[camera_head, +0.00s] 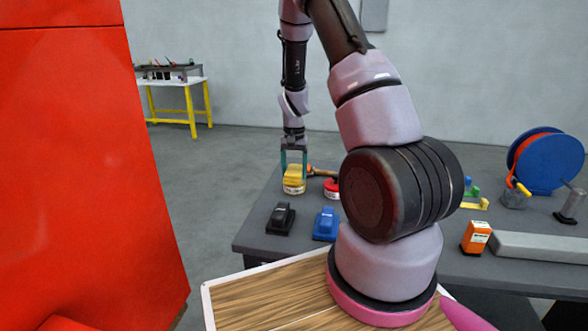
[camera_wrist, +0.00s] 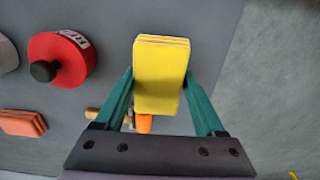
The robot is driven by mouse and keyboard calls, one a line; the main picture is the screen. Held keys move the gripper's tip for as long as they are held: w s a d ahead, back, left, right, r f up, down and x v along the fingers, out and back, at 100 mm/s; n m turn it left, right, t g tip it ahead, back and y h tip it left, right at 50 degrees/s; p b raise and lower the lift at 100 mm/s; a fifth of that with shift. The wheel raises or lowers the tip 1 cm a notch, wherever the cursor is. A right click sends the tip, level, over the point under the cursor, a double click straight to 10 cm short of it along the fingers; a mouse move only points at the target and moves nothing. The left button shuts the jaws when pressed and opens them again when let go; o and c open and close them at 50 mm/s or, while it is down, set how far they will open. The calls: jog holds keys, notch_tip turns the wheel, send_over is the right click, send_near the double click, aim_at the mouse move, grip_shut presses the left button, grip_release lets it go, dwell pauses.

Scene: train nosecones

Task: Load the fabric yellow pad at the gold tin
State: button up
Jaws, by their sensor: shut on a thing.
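The fabric yellow pad (camera_head: 293,171) is a layered yellow block between the fingers of my gripper (camera_head: 294,168) at the left end of the dark table. In the wrist view, the pad (camera_wrist: 160,78) fills the gap between the two green fingers of my gripper (camera_wrist: 158,80), which is shut on it. In the head view, the gold tin (camera_head: 293,188), round with a pale band, shows directly below the pad. I cannot tell whether pad and tin touch. In the wrist view the pad hides whatever lies straight beneath it, and I cannot make out the tin.
A red tin (camera_wrist: 67,58) with a black knob stands beside the pad. A wooden-handled tool with an orange part (camera_wrist: 143,123) lies close to my fingers. Orange pads (camera_wrist: 22,123) lie nearby. Black (camera_head: 280,218) and blue (camera_head: 326,224) devices stand at the table's near edge.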

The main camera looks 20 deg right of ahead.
aim_at(294, 169)
jog(key=shift+f, duration=0.55)
dwell(1.8)
jog(key=shift+r, duration=3.55)
